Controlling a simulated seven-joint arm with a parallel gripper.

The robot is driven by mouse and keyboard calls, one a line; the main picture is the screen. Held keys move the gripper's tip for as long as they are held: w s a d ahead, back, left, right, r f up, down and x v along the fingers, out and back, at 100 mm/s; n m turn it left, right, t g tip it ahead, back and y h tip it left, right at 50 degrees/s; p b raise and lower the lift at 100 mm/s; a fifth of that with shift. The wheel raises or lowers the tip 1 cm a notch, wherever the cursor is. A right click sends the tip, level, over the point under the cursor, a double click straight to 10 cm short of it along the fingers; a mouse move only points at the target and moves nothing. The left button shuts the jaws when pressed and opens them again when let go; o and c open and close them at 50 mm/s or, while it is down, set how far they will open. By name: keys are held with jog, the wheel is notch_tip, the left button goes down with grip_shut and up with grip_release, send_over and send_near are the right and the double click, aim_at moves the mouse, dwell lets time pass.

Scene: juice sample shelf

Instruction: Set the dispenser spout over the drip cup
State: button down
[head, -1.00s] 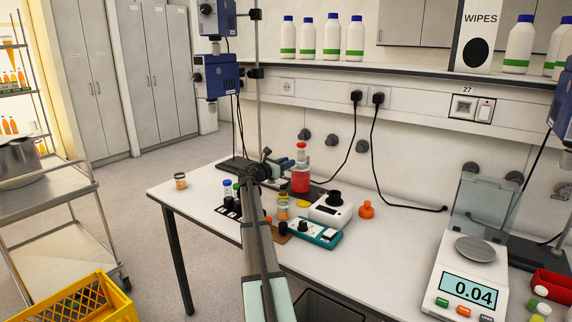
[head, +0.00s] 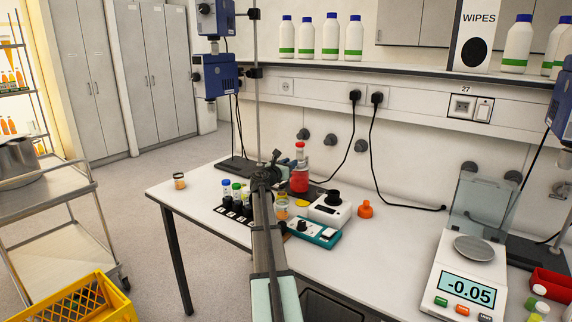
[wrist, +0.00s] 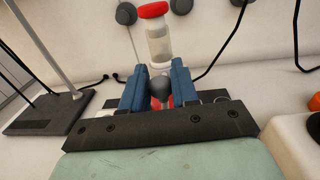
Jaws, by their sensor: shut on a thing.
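The dispenser (head: 300,179) is a bottle of red liquid with a clear upper part and a red cap, standing at the back of the bench. The wrist view shows its clear upper part and red cap (wrist: 157,42) just beyond my fingers. My gripper (wrist: 160,88) has blue fingers closed on a dark round knob (wrist: 160,89) in front of the bottle, probably the spout's end. In the head view my gripper (head: 270,166) is just left of the bottle. A small jar with an amber band (head: 282,211) stands beside my arm; I cannot tell whether it is the drip cup.
Capped vials (head: 237,190) stand left of my arm. A teal device (head: 312,234), a white device with a black knob (head: 331,209) and an orange stopper (head: 366,209) are to the right. A stand base (wrist: 45,112) lies left in the wrist view. The bench's middle right is clear.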

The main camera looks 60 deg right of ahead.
jog(key=shift+s+d+f+n+t+y, duration=0.15)
jog(key=shift+s+n+t+y, duration=0.2)
jog(key=shift+s+n+t, duration=0.55)
jog(key=shift+s+d+n+t+y, duration=0.25)
jog(key=shift+n+t, duration=0.3)
jog(key=shift+t, duration=0.75)
jog(key=shift+s+d+f+n+t+y, duration=0.1)
jog(key=shift+s+n+t+y, duration=0.3)
jog(key=shift+s+n+t, duration=0.5)
jog(key=shift+r+t, duration=0.15)
jog(key=shift+t, duration=0.55)
jog(key=c, duration=1)
grip_release()
jog(key=shift+r, duration=0.1)
jog(key=v, duration=1.3)
jog(key=shift+s+a+r, duration=0.15)
jog(key=shift+a, duration=0.15)
jog(key=shift+c, duration=0.3)
